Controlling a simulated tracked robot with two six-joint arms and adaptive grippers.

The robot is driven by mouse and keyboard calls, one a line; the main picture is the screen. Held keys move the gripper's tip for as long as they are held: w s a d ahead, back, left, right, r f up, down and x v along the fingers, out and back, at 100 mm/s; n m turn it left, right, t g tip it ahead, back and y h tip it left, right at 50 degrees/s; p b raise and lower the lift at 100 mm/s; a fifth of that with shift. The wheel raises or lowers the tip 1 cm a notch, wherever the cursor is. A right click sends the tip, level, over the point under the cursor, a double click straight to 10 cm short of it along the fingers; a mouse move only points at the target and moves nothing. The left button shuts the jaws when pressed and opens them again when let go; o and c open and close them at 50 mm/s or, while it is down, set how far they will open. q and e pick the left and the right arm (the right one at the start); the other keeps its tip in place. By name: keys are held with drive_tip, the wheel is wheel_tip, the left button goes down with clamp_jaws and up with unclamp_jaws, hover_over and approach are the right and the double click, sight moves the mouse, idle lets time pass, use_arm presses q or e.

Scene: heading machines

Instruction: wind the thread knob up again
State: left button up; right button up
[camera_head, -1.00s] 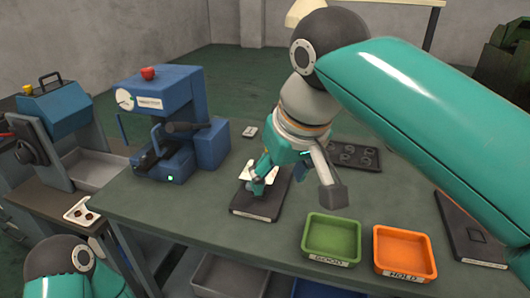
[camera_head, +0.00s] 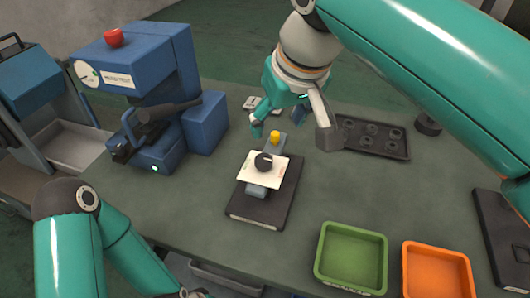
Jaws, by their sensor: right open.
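A small stand on a black base (camera_head: 250,208) sits on the green bench. My right gripper (camera_head: 278,122) is open and empty, above and behind the stand, apart from the knob. A grey part beside its fingers points down to the right.
A blue machine (camera_head: 150,60) with a red button stands left of the stand. A green tray (camera_head: 351,258) and an orange tray (camera_head: 436,271) stand at front right. A dark tray of rings (camera_head: 372,138) lies behind. Bench left of the stand is clear.

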sight(264, 159)
drive_tip(key=b+x, duration=0.1)
drive_tip(key=x, duration=1.3)
drive_tip(key=shift+a+f, duration=0.1)
drive_tip(key=shift+f, duration=0.3)
drive_tip(key=c, duration=1.1)
drive_tip(key=shift+w, duration=0.1)
drive_tip(key=shift+r+n, duration=0.1)
drive_tip(key=shift+n, duration=0.3)
